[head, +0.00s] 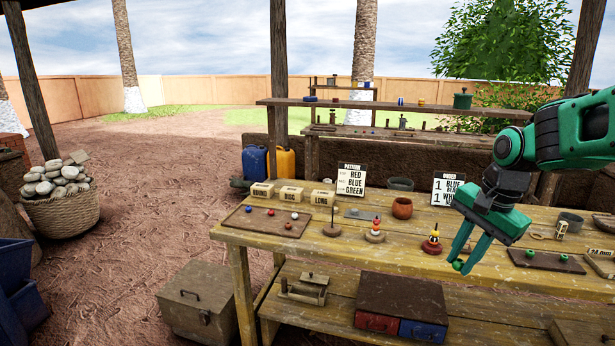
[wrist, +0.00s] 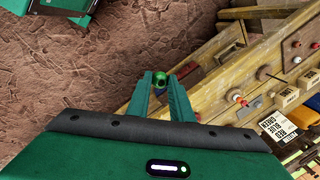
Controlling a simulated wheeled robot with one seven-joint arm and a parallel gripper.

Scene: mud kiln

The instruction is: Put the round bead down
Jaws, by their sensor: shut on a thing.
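The round bead (head: 457,265) is green and sits between the fingertips of my gripper (head: 466,262). My gripper is shut on it, pointing down over the front edge of the upper worktable at the right. The green bead also shows in the wrist view (wrist: 159,79), between the green fingers, with a dark hole facing the camera. Several other beads lie in a flat brown tray (head: 240,222) at the table's left. Another flat brown tray (head: 530,264) at the right holds green beads.
Left of my gripper stand a bare peg stand (head: 332,231), a stand with beads (head: 375,235) and a red-based stand (head: 431,247). A clay cup (head: 402,208), labelled boxes (head: 291,196) and a sign (head: 351,180) stand behind. A lower shelf holds a drawer box (head: 400,298).

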